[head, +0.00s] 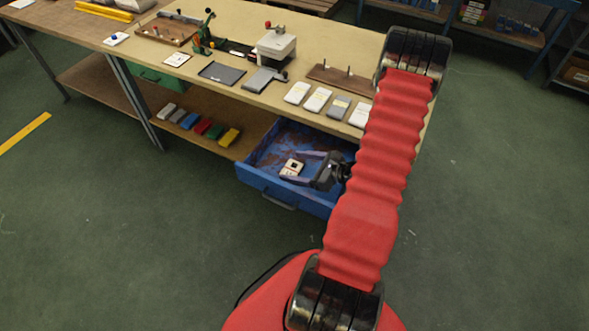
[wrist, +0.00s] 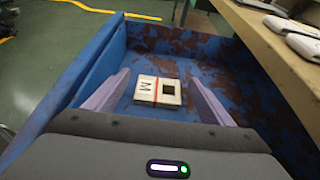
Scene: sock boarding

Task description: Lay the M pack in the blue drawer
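The M pack (head: 292,167) is a small white pack with a red band, a black letter M and a dark square. It lies flat inside the open blue drawer (head: 312,201), on the drawer's worn floor. It also shows in the wrist view (wrist: 147,90), with the blue drawer wall (wrist: 92,65) to its left. My gripper (wrist: 159,75) is open, its two pale fingers on either side of the pack with a small gap at each side. In the head view my gripper (head: 293,165) reaches into the drawer from the right.
The workbench (head: 225,95) stands over the drawer, with several packs in a row near its front edge (head: 317,99). A lower shelf at the left holds several coloured bundles (head: 204,125). The green floor (head: 120,240) in front is clear.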

